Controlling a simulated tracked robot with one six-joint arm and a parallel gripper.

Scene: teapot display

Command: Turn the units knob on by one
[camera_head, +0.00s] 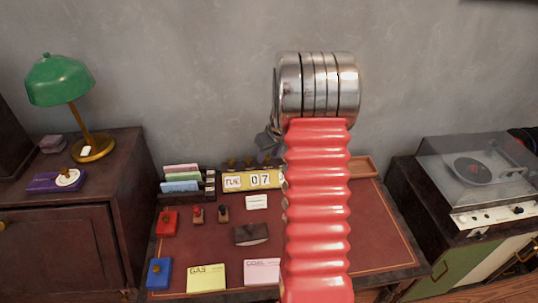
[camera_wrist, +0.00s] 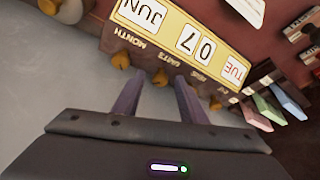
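The calendar (camera_head: 236,181) stands at the back of the desk, its right part hidden by my arm; it reads TUE 07. In the wrist view the calendar (camera_wrist: 181,35) is upside down and reads JUN, 07, TUE. The units knob (camera_wrist: 160,77) is a small brass knob near the UNITS label, with the month knob (camera_wrist: 121,60) to its left and the day knob (camera_wrist: 214,103) to its right. My gripper (camera_wrist: 160,76) is open, its two fingers apart with the units knob showing between their tips. I cannot tell whether they touch it.
A grey wall stands behind the desk. A card rack (camera_head: 182,180) stands left of the calendar and a shallow wooden tray (camera_head: 362,167) to its right. Small stamps, a red box (camera_head: 167,222) and note pads lie in front.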

